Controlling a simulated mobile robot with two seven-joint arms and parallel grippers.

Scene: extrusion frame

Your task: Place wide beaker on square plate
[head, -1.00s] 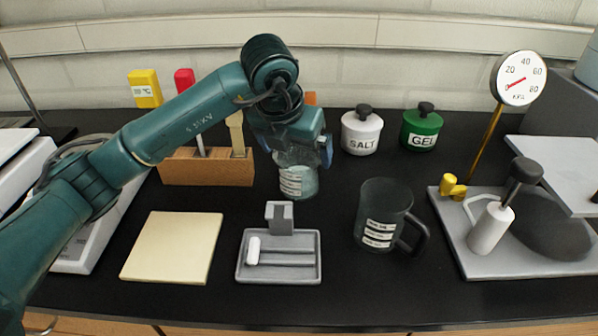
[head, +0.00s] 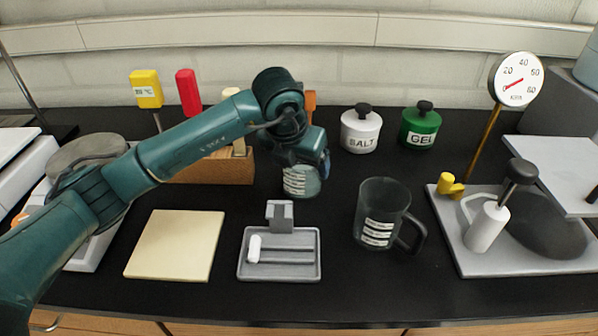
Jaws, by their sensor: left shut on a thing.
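A clear glass beaker with a white label and pale contents, seemingly the wide beaker (head: 301,184), is at the middle behind the grey tray. My left gripper (head: 305,167) is shut on it from above and hides its upper part. I cannot tell whether its base touches the bench. The square plate (head: 175,245), flat and cream-coloured, lies empty at the front left, nearer and left of the beaker. My right gripper is not in view.
A grey tray (head: 279,273) with a white piece stands right of the plate. A dark jug (head: 383,212) with a handle stands further right. A wooden rack (head: 215,168) is behind my left arm. Salt (head: 361,131) and gel (head: 420,127) jars stand at the back.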

